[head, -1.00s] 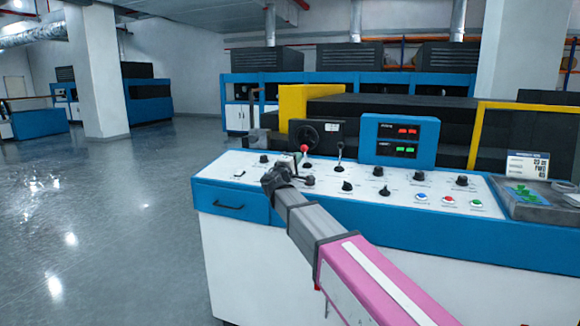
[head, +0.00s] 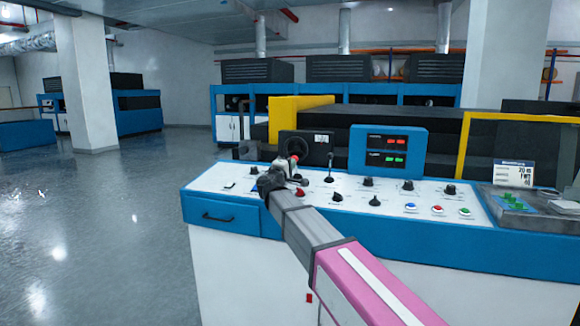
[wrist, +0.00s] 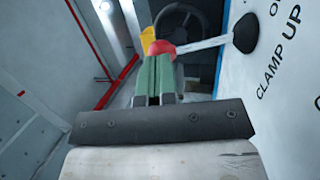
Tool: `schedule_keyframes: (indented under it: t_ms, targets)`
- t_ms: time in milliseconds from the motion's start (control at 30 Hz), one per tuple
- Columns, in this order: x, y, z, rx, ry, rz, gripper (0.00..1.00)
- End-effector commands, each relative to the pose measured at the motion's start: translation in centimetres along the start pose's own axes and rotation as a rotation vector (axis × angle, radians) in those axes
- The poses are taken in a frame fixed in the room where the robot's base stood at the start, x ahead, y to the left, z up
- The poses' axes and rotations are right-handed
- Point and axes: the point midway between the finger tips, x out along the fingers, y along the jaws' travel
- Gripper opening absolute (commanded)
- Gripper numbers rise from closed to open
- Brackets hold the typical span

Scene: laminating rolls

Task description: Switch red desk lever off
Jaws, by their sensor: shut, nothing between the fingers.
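The red desk lever has a red ball knob (head: 293,158) and stands near the left end of the white control panel. In the wrist view its red knob (wrist: 160,48) is just beyond the fingertips. Its pale shaft (wrist: 205,43) runs right to a black base (wrist: 246,33) beside the label "CLAMP UP". My gripper (wrist: 154,72) is shut, with its green fingers together and nothing held. The fingertips overlap the lower edge of the knob in this view; I cannot tell whether they touch it. In the head view my gripper (head: 284,174) partly covers the lever.
A black lever (head: 329,168) stands just right of the red one. Dark knobs (head: 367,182) and coloured buttons (head: 437,209) spread over the panel. A blue display box (head: 388,150) rises behind. Open floor (head: 80,220) lies to the left.

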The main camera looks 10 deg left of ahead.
Motion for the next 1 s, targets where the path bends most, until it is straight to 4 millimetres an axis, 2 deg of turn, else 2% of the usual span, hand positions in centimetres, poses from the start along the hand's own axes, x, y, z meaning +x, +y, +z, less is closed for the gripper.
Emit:
schedule_keyframes:
  t_ms: [333,633,1000]
  targets:
    - [2.6,1.3,-0.5,-0.034,-0.001,-0.234,0.0]
    - [4.2,1.5,-0.8,-0.061,0.0,-0.401,0.0]
    - [5.9,1.5,-0.9,-0.065,-0.001,-0.415,0.0]
